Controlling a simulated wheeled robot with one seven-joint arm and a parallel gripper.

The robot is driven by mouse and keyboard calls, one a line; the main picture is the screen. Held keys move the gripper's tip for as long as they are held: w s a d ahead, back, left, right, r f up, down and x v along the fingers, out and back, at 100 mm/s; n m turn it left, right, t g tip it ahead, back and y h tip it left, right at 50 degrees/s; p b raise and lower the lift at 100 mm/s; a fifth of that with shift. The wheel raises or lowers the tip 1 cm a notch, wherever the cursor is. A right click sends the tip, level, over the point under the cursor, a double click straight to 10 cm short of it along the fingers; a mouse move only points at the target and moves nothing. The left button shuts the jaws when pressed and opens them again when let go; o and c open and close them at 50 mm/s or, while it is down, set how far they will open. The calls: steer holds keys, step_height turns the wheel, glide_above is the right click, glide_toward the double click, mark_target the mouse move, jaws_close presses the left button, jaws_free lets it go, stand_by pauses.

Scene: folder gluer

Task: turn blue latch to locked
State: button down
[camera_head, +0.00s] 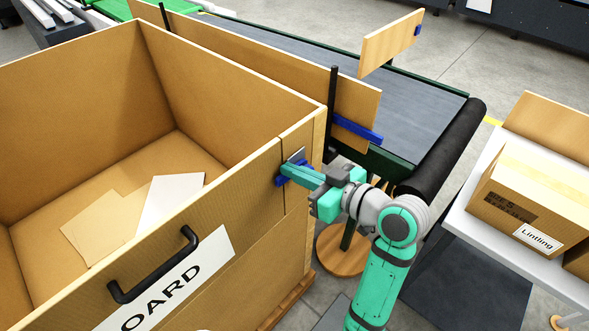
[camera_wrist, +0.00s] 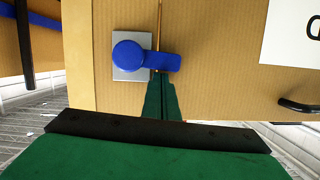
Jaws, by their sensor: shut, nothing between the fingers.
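The blue latch (camera_wrist: 130,56) sits on a grey metal plate (camera_wrist: 121,73) on the wooden bin's front. In the wrist view its arm points right, across the seam between the corner post and the front panel. In the head view the latch (camera_head: 281,180) is partly hidden behind my gripper. My gripper (camera_wrist: 160,84) is shut and empty, with its fingertips just below the latch arm in the wrist view. I cannot tell whether they touch it. My gripper (camera_head: 288,170) also shows at the bin's corner in the head view.
The large wooden bin (camera_head: 75,58) holds flat boards and has a black handle (camera_head: 152,264) on its front. A dark conveyor (camera_head: 425,100) with another blue bar (camera_head: 357,128) stands behind my gripper. A white table (camera_head: 480,222) with cardboard boxes (camera_head: 535,190) is at right.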

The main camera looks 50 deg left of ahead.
steer(key=shift+s+f, duration=0.25)
steer(key=shift+f, duration=0.5)
steer(key=r, duration=0.2)
steer(key=d+r, duration=0.1)
steer(key=r, duration=0.2)
steer(key=shift+w+d, duration=0.1)
steer(key=shift+w, duration=0.05)
steer(key=s+v, duration=0.1)
steer(key=v, duration=0.7)
steer(key=shift+w+d, duration=0.35)
steer(key=shift+d, duration=0.05)
steer(key=shift+r, duration=0.1)
